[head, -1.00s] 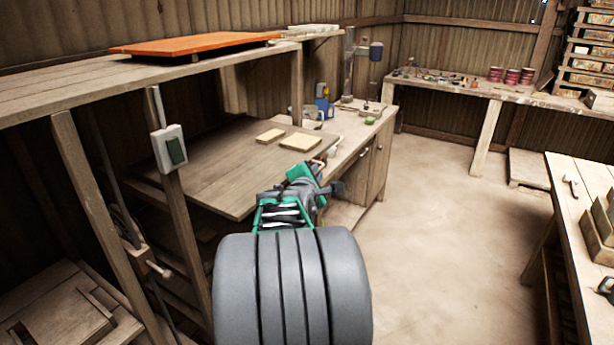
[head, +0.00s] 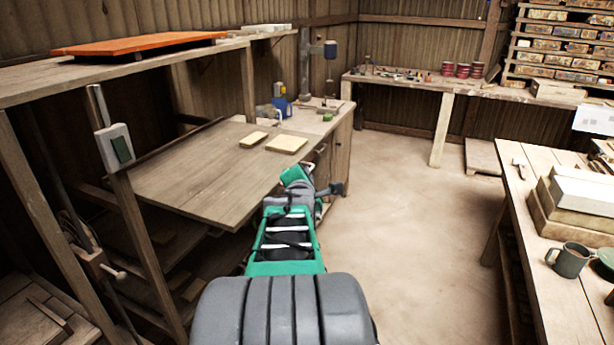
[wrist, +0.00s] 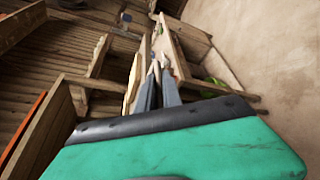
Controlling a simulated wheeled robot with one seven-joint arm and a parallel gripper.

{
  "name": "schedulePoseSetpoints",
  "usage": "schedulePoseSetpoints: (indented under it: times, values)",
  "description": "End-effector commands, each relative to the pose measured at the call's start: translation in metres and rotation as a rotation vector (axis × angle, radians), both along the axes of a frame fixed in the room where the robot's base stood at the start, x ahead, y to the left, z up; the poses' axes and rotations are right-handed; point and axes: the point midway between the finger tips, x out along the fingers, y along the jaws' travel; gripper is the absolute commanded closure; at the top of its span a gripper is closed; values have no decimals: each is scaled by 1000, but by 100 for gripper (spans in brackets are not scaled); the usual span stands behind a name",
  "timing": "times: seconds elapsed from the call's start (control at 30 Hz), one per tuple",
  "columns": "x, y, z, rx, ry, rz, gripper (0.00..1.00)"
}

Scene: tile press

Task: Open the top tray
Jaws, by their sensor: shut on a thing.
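The top tray (head: 190,185) is a flat wooden board that sticks out of the wooden rack under the upper shelf. Two pale tiles lie on it, a smaller one (head: 253,139) and a larger one (head: 287,145). My arm reaches to the tray's right-hand front side. In the wrist view my gripper (wrist: 157,82) has its fingers close together around something narrow at the tray's edge. I take this to be the tray's front or handle; the exact contact is too small to make out. In the head view the fingertips are hidden behind my wrist.
An orange panel (head: 140,43) lies on the upper shelf (head: 60,80). A switch box (head: 114,146) is on a post at left. A workbench (head: 545,270) with a mug (head: 571,260) and blocks stands at right. The floor (head: 410,220) between is clear.

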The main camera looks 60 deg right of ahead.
Motion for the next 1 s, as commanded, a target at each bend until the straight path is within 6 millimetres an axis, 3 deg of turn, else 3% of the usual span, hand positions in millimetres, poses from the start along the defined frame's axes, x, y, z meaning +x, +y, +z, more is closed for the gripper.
schedulePoseSetpoints:
  times: [0.07,0.1,0.37,0.67,1.0]
  values:
    - [1,0,-1,2,-1,1,100]
    - [1,0,0,2,-1,2,89]
    - [0,0,0,0,-1,0,69]
    - [-3,3,1,0,-2,-1,69]
    - [-30,54,14,-3,-4,0,69]
